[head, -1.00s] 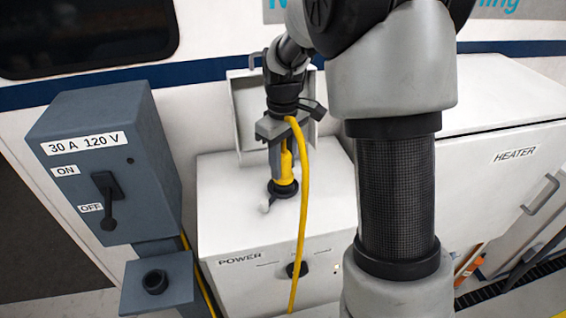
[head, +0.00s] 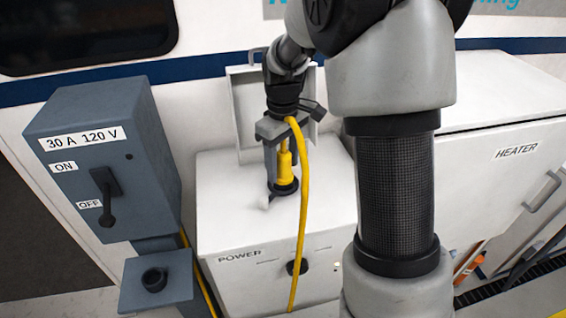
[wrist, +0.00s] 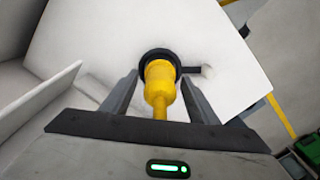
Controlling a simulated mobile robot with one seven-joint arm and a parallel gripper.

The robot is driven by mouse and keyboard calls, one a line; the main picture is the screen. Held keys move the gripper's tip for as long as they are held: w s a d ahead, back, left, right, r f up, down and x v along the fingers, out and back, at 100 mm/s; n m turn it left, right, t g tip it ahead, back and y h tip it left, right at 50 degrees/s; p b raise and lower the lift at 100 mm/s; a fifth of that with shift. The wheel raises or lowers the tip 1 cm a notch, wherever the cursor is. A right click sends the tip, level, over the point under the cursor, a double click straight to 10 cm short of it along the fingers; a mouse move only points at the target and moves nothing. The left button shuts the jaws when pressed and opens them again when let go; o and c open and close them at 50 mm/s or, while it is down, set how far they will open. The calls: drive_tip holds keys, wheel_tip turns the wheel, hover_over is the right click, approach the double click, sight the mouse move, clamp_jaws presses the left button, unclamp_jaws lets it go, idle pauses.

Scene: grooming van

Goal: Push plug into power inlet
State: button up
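The yellow plug (head: 286,166) stands upright with its lower end in the black round ring of the power inlet (head: 284,190), on top of the white POWER box. The plug also shows in the wrist view (wrist: 160,82), with its end inside the inlet's ring (wrist: 158,55). My gripper (head: 286,174) is directly above the inlet, its fingers down on either side of the plug. In the wrist view my gripper (wrist: 160,85) shows a gap between each finger and the plug, so it is open around it. The contacts inside the inlet are hidden.
A yellow cord (head: 302,215) hangs from near the gripper down the POWER box (head: 230,215) front. A raised lid (head: 243,100) stands behind the inlet. The grey switch box (head: 100,170) is at left, its lever down by OFF. The HEATER cabinet (head: 500,110) is at right.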

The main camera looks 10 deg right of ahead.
drive_tip(key=shift+r, duration=0.1)
wheel_tip(320, 180, up, 16)
drive_tip(key=s+r+m+t+p, duration=0.1)
drive_tip(key=s+r+m+t, duration=0.3)
drive_tip(key=s, duration=0.8)
drive_tip(key=s+f+m+t, duration=0.1)
drive_tip(key=s+f+m, duration=0.2)
drive_tip(key=s, duration=0.7)
drive_tip(key=shift+f+t, duration=0.2)
drive_tip(key=shift+t, duration=0.1)
drive_tip(key=shift+a, duration=0.1)
